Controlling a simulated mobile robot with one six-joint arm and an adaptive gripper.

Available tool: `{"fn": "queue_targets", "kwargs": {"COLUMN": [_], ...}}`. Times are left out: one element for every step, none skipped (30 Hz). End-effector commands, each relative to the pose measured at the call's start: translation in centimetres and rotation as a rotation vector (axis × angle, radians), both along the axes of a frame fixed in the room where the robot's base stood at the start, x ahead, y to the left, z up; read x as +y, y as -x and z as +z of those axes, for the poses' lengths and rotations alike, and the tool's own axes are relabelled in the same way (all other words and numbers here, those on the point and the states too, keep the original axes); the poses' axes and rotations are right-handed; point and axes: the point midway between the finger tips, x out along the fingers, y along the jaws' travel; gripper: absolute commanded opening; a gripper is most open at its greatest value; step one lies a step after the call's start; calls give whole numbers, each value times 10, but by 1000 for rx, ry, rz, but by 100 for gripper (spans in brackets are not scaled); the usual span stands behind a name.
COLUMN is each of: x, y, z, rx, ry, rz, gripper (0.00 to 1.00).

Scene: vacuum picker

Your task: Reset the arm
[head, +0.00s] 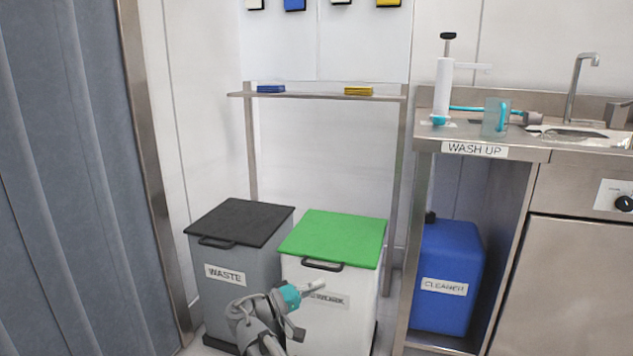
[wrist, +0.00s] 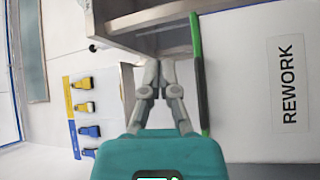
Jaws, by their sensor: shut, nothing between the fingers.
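My gripper (head: 320,286) is low in the head view, in front of the white bin (head: 330,328) with the green lid (head: 335,238). It points right and covers part of the bin's label. In the wrist view my gripper (wrist: 160,68) has its two grey fingertips together, with nothing between them. The picture there is turned sideways. The green lid's edge (wrist: 197,80) runs just right of the fingers, and the REWORK label (wrist: 288,85) is further right. I cannot tell whether the fingers touch the bin.
A grey WASTE bin (head: 225,278) with a black lid stands left of the white bin. The steel sink counter (head: 500,152) and the blue CLEANER canister (head: 446,262) are to the right. A narrow shelf (head: 315,96) is above the bins. A grey curtain (head: 65,180) is at left.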

Motion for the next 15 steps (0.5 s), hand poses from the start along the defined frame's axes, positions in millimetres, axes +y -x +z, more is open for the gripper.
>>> {"fn": "queue_targets", "kwargs": {"x": [-10,-15,-22,-28,-35,-43,-51,-59,-69,-78,-85,-94,-101,-107,-115], "y": [0,0,0,1,1,1,2,3,5,6,8,10,12,14,18], "z": [2,1,-1,-2,-4,-6,-8,-10,-13,-15,-18,-21,-24,-26,-29], "rx": [18,32,50,66,81,105,125,145,173,195,216,244,264,282,307], "ry": [-21,-39,-61,-79,-99,-129,-156,-185,-226,-258,-290,-333,-366,-399,-444], "rz": [-11,-17,-25,-32,-39,-49,-58,-68,-79,-88,-97,-109,-116,-124,-135], "gripper": [0,0,0,0,0,0,0,0,0,0,0,0,0,0,0]}}
